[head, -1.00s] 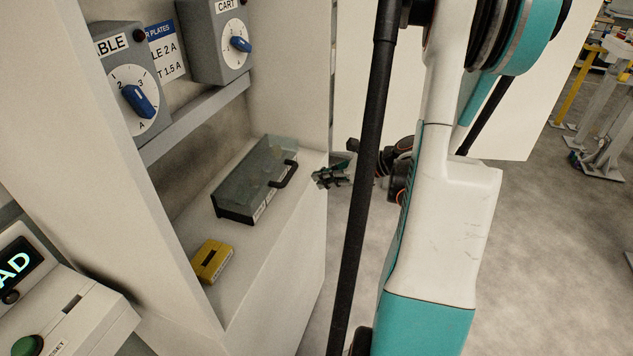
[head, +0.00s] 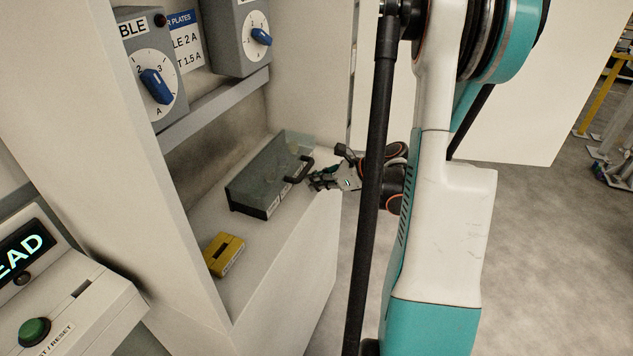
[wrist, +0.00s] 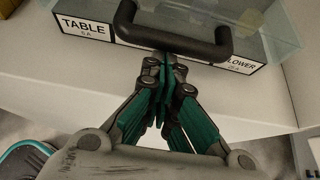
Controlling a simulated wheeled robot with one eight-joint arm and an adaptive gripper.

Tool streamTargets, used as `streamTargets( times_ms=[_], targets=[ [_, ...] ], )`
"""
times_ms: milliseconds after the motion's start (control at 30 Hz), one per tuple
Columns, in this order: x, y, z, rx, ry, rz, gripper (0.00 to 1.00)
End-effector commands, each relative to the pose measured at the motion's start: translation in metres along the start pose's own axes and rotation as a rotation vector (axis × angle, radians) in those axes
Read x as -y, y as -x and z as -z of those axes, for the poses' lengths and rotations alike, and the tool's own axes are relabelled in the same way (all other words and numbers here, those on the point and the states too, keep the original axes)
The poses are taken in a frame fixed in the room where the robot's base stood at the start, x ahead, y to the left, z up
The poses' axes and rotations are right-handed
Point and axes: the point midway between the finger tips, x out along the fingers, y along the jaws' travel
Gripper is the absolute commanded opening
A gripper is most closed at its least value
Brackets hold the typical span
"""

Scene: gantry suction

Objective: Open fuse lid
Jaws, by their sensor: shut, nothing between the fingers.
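The fuse lid (head: 268,172) is a clear cover with a black handle (head: 299,168), lying closed over a dark box on the cabinet shelf. In the wrist view the black handle (wrist: 172,40) arches across the top middle, with the see-through lid (wrist: 285,22) behind it. My gripper (head: 318,180) is at the right of the box, close to the handle. In the wrist view my gripper (wrist: 165,68) is shut and empty, its tips just below the handle bar. Whether the tips touch the bar I cannot tell.
A yellow block (head: 224,254) lies on the shelf (head: 275,255) in front of the box. Two grey dial boxes with blue knobs, one knob here (head: 157,86), hang above. A console with a green button (head: 34,331) stands at lower left.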

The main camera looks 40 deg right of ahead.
Motion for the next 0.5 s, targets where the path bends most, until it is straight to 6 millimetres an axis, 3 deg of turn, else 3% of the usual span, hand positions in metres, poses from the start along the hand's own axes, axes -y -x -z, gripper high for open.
streamTargets(
  times_ms=[500],
  targets=[
    [0.0,0.011,-0.014,-0.078,0.001,-0.001,0.0]
  ],
)
